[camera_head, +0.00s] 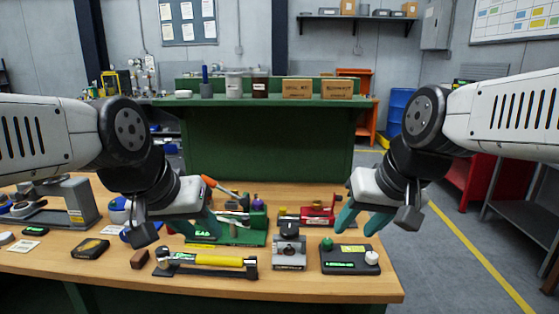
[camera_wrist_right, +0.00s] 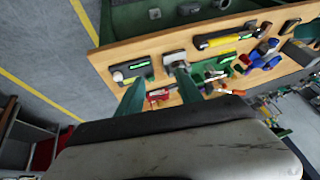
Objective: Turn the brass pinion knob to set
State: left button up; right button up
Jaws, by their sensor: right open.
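A low actuator with a yellow cylinder (camera_head: 212,260) lies near the table's front edge; it also shows in the right wrist view (camera_wrist_right: 222,40). A small round part sits at its left end, but I cannot make out a brass pinion knob for sure. My left gripper (camera_head: 196,228) is above the table behind the actuator, its teal fingers seeming apart and empty. My right gripper (camera_head: 359,224) is open and empty, above and behind the black box (camera_head: 350,262). Its spread fingers also show in the right wrist view (camera_wrist_right: 160,95).
A grey block with a dark knob (camera_head: 289,250) stands between the actuator and the black box. Behind are a green fixture (camera_head: 240,235) and a red tool (camera_head: 317,214). A grey press (camera_head: 72,203) and a dark box (camera_head: 90,248) are at left. Bare wood lies along the front edge.

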aim_at(317, 204)
jog(key=l+u, duration=0.1)
jog(key=l, duration=0.35)
jog(key=k+l+u, duration=0.1)
jog(key=l, duration=0.35)
jog(key=k+l+u, duration=0.1)
jog(key=l, duration=0.35)
jog(key=k+l+u, duration=0.1)
jog(key=l, duration=0.35)
